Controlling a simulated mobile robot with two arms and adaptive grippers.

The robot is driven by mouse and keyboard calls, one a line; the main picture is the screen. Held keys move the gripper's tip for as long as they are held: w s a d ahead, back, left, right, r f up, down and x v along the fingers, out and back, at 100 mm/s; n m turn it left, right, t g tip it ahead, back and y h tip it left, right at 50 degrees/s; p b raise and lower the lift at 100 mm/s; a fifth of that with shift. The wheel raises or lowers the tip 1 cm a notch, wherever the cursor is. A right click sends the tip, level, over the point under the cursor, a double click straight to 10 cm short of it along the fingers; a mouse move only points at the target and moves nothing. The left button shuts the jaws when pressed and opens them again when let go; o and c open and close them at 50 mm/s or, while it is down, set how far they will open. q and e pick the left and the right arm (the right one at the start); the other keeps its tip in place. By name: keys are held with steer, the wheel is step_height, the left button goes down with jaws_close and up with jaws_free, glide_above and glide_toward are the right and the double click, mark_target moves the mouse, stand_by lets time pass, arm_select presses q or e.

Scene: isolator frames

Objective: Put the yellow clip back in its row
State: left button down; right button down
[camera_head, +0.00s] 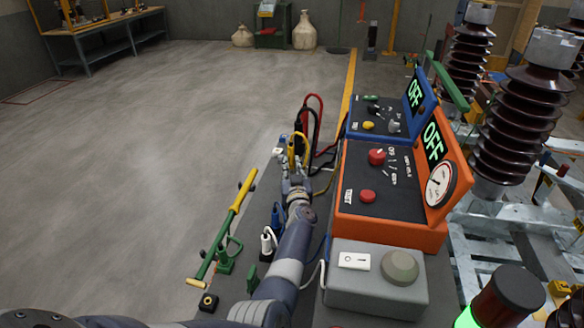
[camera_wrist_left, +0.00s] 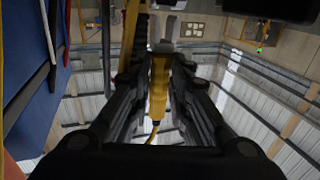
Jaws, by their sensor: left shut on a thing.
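The yellow clip (camera_head: 298,148) shows at the far end of my left arm in the head view, with its yellow cable looping to the right. My left gripper (camera_head: 296,168) is shut on it. In the left wrist view the yellow clip (camera_wrist_left: 158,88) lies between the two dark fingers. The row runs along the bench's left side: a white clip (camera_head: 267,241) and a blue clip (camera_head: 276,214) stand nearer me. Black (camera_head: 301,128) and red (camera_head: 314,100) cables arch beyond the gripper; their clips are mostly hidden. My right gripper is out of view.
An orange box (camera_head: 390,231) and a blue box (camera_head: 378,132), both reading OFF, stand close right of my left arm. A grey box (camera_head: 375,299) is nearer. A yellow-and-green rod (camera_head: 233,218) lies left. Ribbed insulators (camera_head: 510,120) stand right. Open floor lies left.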

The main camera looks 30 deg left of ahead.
arm_select(q)
steer(key=shift+f+b, duration=0.7)
steer(key=shift+f, duration=0.3)
steer(key=c, duration=1.4)
jaws_free()
steer(key=shift+r, duration=0.1)
